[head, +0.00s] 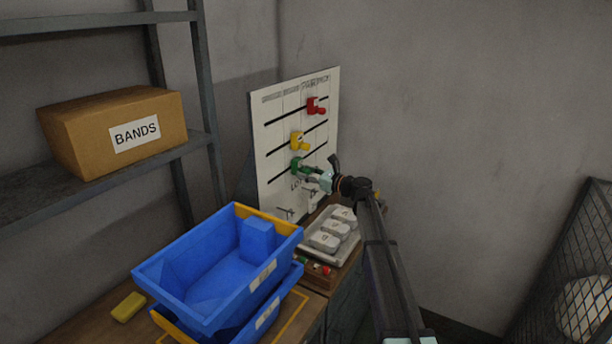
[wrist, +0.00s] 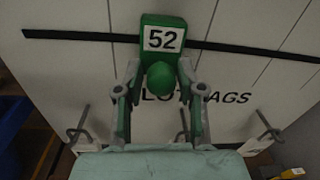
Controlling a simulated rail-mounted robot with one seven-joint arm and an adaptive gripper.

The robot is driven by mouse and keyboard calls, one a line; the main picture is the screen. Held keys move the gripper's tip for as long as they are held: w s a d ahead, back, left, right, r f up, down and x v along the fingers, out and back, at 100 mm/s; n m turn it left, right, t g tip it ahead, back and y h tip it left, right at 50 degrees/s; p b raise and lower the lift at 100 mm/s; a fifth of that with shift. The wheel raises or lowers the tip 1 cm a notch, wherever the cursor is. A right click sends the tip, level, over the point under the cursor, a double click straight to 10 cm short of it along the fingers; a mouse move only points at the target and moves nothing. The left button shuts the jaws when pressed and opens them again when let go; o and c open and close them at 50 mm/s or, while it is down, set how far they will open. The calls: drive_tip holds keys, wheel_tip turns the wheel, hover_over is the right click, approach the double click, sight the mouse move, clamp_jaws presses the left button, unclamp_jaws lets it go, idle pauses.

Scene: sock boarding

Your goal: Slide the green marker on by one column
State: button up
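The green marker (head: 296,164), with a plate reading 52 in the wrist view (wrist: 163,40), sits on the lowest black slot (wrist: 60,35) of the white board (head: 271,136). Its rounded green knob (wrist: 160,78) sticks out toward my gripper. My gripper (wrist: 159,68) reaches up to the board with one finger on each side of the knob. A narrow gap shows between the knob and each finger, so the gripper looks open around it. In the head view, my gripper (head: 309,174) is just right of the green marker and partly covers the board's lower area.
A yellow marker (head: 298,141) and a red marker (head: 315,105) sit on higher slots. Hooks (wrist: 267,126) project below the green marker's slot. Below the board are a tray (head: 311,250) of pale pieces and stacked blue bins (head: 177,274). A BANDS box (head: 88,122) is on the shelf.

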idle(0.3)
drive_tip(key=v, duration=1.2)
